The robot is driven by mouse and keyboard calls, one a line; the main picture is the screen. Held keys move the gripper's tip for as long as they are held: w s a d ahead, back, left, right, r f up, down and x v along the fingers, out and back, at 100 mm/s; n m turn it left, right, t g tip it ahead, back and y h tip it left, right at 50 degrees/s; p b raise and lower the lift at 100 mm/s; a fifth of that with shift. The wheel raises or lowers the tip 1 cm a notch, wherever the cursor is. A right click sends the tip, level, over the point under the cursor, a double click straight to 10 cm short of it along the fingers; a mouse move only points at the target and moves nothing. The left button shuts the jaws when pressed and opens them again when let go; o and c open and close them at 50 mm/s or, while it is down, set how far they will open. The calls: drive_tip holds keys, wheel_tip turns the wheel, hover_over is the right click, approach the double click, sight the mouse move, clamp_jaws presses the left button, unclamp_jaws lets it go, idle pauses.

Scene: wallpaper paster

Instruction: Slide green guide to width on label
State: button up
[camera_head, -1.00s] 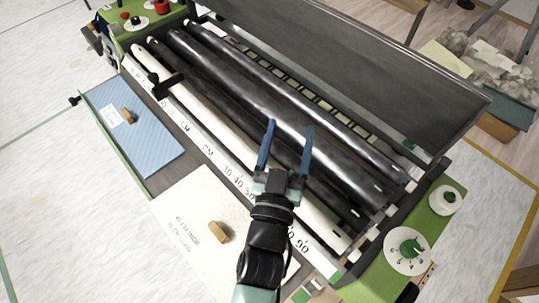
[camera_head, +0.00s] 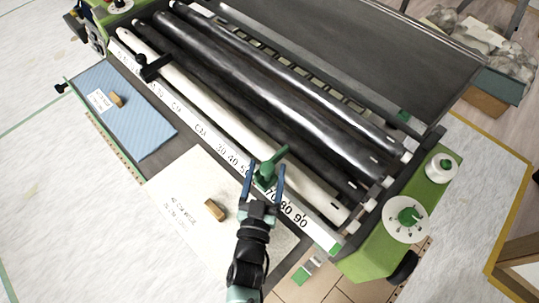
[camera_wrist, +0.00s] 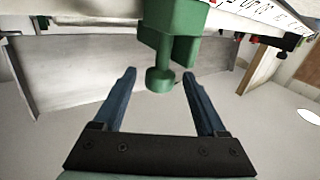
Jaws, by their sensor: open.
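The green guide (camera_head: 267,172) sits on the white ruler strip (camera_head: 215,143) at the machine's front edge, a little left of the printed 70. In the wrist view the green guide (camera_wrist: 172,35) hangs down at the top middle, with a round knob at its lower end. My gripper (camera_head: 263,177) is open, with its blue fingers on either side of the guide. In the wrist view my gripper (camera_wrist: 160,80) has its fingertips beside the knob, with gaps on both sides. The label (camera_head: 104,100) lies on the blue sheet at the left; its writing is too small to read.
A black guide (camera_head: 150,68) sits farther left on the strip. Dark and white rollers (camera_head: 250,90) lie behind the strip. A cream sheet (camera_head: 180,190) with writing and a wooden block (camera_head: 214,210) lies in front. A dial (camera_head: 408,215) is on the right end.

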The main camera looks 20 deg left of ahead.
sight(268, 162)
drive_tip(key=shift+x, duration=2.15)
clamp_jaws()
